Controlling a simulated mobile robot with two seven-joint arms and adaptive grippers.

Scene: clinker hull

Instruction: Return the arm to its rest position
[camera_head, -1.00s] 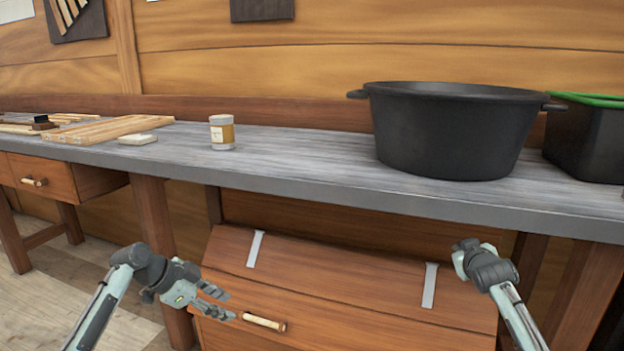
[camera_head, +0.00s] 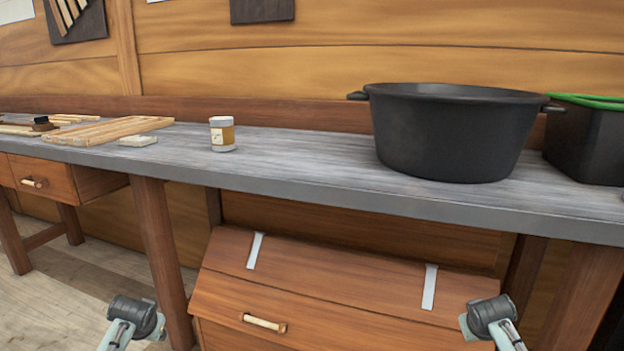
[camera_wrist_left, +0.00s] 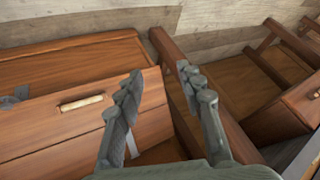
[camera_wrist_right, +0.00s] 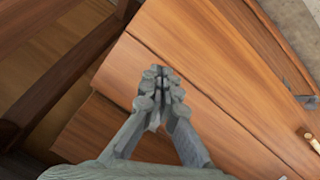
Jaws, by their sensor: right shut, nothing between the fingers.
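My left arm shows low at the left in the head view, with its gripper fingers out of sight there. In the left wrist view my left gripper (camera_wrist_left: 155,82) is open and empty, its two fingers well apart above the wooden chest (camera_wrist_left: 40,120) and a bench leg. My right arm shows low at the right in the head view, fingers also hidden. In the right wrist view my right gripper (camera_wrist_right: 161,78) is shut with nothing in it, in front of the chest's wooden boards (camera_wrist_right: 230,90). Neither gripper touches anything that I can see.
The grey workbench (camera_head: 300,168) spans the view above both arms. It bears a black pot (camera_head: 445,135), a small jar (camera_head: 222,134), wooden boards (camera_head: 105,131) and a dark bin (camera_head: 590,140). The chest (camera_head: 330,290) stands under it. Floor shows at lower left.

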